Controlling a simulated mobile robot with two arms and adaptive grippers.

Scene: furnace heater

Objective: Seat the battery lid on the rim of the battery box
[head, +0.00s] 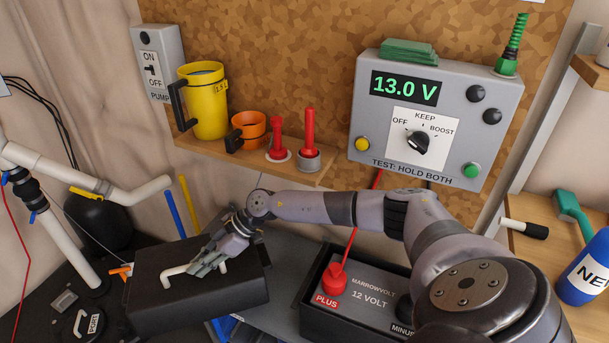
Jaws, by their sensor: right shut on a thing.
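The battery lid (205,306) is a black, box-like cover with a white handle (179,269) on top, at lower left in the head view. My right gripper (209,263) is shut on that handle. Whether the lid rests on the surface or hangs just above it I cannot tell. The black battery box (318,323) stands to the right of the lid, open on top and apart from it. Inside it sits a grey battery (372,287) marked 12 VOLT, with a red PLUS cap (334,279). My right arm hides the box's right part. My left gripper is not in view.
A red cable (354,235) rises from the PLUS cap toward the charger panel (438,110) reading 13.0 V. A shelf (210,149) with a yellow jug (204,104) is behind. White pipes (55,237) stand left. A blue bottle (588,270) is at right.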

